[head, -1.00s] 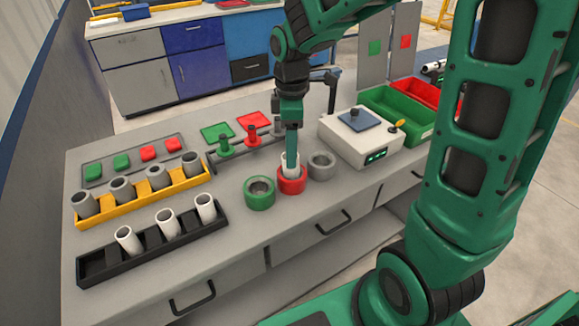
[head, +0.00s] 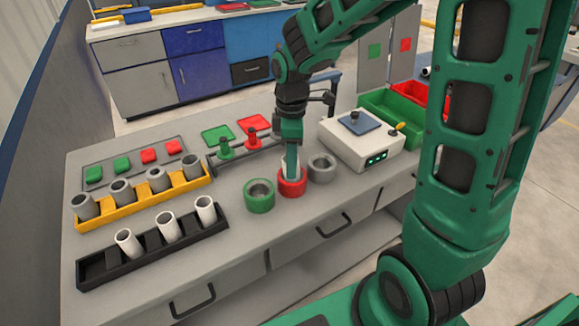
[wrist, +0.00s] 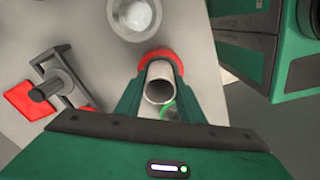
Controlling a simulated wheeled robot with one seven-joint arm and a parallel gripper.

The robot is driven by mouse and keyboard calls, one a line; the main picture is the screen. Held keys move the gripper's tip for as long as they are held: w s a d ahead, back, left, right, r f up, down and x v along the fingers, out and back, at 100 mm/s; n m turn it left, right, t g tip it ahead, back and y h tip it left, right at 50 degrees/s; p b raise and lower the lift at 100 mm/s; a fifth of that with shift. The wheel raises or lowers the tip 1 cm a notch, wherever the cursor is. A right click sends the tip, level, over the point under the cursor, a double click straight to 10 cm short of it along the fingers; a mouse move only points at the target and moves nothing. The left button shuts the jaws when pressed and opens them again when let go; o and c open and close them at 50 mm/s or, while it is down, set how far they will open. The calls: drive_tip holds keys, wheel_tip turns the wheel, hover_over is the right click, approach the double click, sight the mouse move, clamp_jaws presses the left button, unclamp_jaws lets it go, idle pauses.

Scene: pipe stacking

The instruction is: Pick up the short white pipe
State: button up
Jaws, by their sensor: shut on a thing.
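A short white pipe (wrist: 159,82) stands upright between my gripper's fingers in the wrist view. In the head view only a sliver of it (head: 285,164) shows beside the fingers. Its lower end is inside a red ring holder (head: 292,188) on the grey bench; I cannot tell how deep it sits. My gripper (head: 292,171) is shut on this pipe, pointing down from above. Three more white pipes (head: 168,226) stand in a black rack (head: 97,270) at the left front.
A green ring (head: 259,203) and a grey ring (head: 322,176) flank the red one closely. A yellow rack (head: 146,199) holds several grey pipes. Valve-like fittings (head: 224,148) stand behind. A white box (head: 362,149) and green bin (head: 397,117) are at the right.

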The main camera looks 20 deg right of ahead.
drive_tip(key=shift+w+r, duration=0.1)
drive_tip(key=shift+r, duration=0.5)
drive_tip(key=r, duration=0.2)
drive_tip(key=a+r, duration=0.1)
drive_tip(key=shift+s+r, duration=0.3)
drive_tip(key=s+a+r, duration=0.1)
drive_tip(key=a, duration=0.1)
drive_tip(key=s+a+r, duration=0.2)
drive_tip(key=a, duration=0.1)
drive_tip(key=s+a+r, duration=0.1)
drive_tip(key=a+r, duration=0.1)
drive_tip(key=a, duration=0.1)
drive_tip(key=shift+s+r, duration=0.2)
drive_tip(key=shift+s, duration=0.2)
drive_tip(key=shift+s+a+r, duration=0.35)
drive_tip(key=shift+a+r, duration=0.05)
drive_tip(key=shift+a, duration=0.1)
drive_tip(key=shift+f, duration=0.1)
